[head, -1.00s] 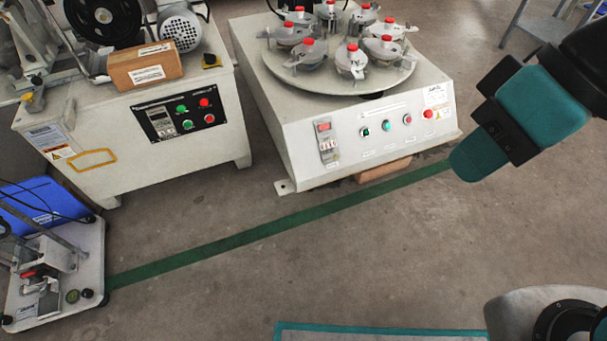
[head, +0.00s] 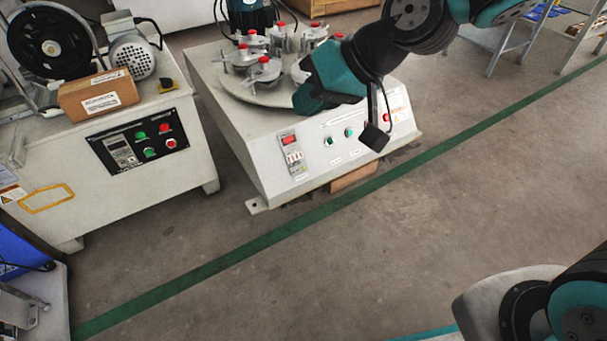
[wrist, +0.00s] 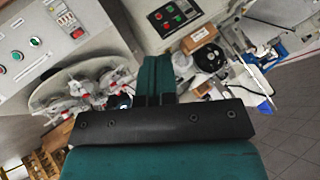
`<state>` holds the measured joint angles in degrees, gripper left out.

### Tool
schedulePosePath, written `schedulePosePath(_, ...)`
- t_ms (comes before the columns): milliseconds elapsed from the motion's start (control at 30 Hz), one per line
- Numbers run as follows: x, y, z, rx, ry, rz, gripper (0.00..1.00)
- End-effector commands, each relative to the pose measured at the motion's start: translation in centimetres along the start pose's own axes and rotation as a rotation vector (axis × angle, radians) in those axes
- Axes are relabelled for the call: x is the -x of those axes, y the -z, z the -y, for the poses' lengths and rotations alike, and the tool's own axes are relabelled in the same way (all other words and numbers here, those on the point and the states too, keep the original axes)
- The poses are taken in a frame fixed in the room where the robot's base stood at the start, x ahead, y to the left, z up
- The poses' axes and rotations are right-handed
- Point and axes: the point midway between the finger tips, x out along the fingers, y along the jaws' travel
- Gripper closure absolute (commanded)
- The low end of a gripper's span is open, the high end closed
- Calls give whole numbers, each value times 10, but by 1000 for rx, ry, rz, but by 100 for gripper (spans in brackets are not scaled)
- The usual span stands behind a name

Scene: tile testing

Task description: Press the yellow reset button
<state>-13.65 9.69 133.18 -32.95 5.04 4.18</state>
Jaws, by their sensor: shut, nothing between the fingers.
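My gripper (head: 306,104) is shut and empty, its teal fingers in front of the round turntable of the white middle machine in the head view. The closed fingers (wrist: 155,75) also show in the wrist view. No clearly yellow reset button can be made out. A small black box with a yellowish top (head: 168,85) sits on the left machine's top, left of my gripper and apart from it. The left machine's control panel (head: 120,165) carries green and red buttons and a counter; it also shows in the wrist view (wrist: 160,32).
The middle machine (head: 262,170) carries red-topped fixtures on its turntable (head: 235,90); my arm hides part of its front panel. A cardboard-coloured box (head: 90,100) and a motor (head: 132,55) stand on the left machine. Floor with a green line (head: 270,240) lies open in front.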

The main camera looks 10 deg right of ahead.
Motion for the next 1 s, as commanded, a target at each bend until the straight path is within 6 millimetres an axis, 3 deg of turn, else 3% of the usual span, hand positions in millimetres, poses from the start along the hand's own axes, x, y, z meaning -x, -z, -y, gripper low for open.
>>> schedulePosePath(33, -36, 11, -21, -45, 19, -66, 100)
schedulePosePath(133, -90, 41, -56, -140, 58, -240, 100)
schedulePosePath(267, -158, 64, -116, -279, 93, -480, 100)
schedulePosePath(367, -204, 63, -169, -390, 103, -670, 100)
schedulePosePath(500, -251, 38, -243, -534, 93, -926, 100)
schedulePosePath(733, -289, -27, -331, -683, 21, -1196, 100)
schedulePosePath(1000, -283, -41, -337, -698, 29, -1294, 100)
